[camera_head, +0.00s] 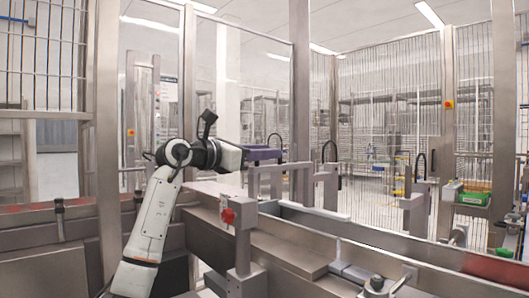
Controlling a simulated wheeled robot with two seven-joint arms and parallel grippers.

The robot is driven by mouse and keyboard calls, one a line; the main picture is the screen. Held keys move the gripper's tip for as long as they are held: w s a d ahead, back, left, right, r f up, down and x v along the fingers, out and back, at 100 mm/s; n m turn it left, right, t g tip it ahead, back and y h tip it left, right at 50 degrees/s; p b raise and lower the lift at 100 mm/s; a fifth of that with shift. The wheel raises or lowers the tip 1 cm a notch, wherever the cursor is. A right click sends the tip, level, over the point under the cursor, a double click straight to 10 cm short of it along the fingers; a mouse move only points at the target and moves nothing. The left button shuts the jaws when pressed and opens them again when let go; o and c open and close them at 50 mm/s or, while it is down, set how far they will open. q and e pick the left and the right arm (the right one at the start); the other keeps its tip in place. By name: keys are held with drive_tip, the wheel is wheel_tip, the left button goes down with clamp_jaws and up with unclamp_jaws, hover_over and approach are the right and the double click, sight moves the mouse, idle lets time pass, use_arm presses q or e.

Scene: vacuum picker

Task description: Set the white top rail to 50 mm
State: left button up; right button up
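My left arm comes up from the bottom left and bends to the right. Its dark gripper end (265,154) is at the top of a grey metal post and bracket beside the conveyor. I cannot see its fingers clearly, nor whether it touches the bracket. A pale, light-topped rail (345,222) runs along the conveyor from the middle towards the lower right; I cannot tell for sure that it is the white top rail. A red knob (228,215) sits on the post below my gripper. No millimetre scale is readable. My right gripper is not in view.
Grey brackets with black curved handles (434,162) stand farther along the conveyor. A green tray (473,197) is at the right. Clamps with dark knobs (376,283) are at the bottom right. Wire-mesh guarding (385,120) and steel posts close in the back.

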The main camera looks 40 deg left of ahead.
use_arm(q)
clamp_jaws()
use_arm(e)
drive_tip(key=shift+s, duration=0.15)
use_arm(q)
drive_tip(key=shift+f+b, duration=0.3)
drive_tip(key=shift+f, duration=0.55)
drive_tip(key=shift+r, duration=0.1)
drive_tip(key=shift+o, duration=0.6)
unclamp_jaws()
drive_tip(key=shift+s+a, duration=0.15)
drive_tip(key=shift+s, duration=0.45)
drive_tip(key=s+b, duration=0.3)
drive_tip(key=s, duration=0.6)
drive_tip(key=shift+a, duration=0.35)
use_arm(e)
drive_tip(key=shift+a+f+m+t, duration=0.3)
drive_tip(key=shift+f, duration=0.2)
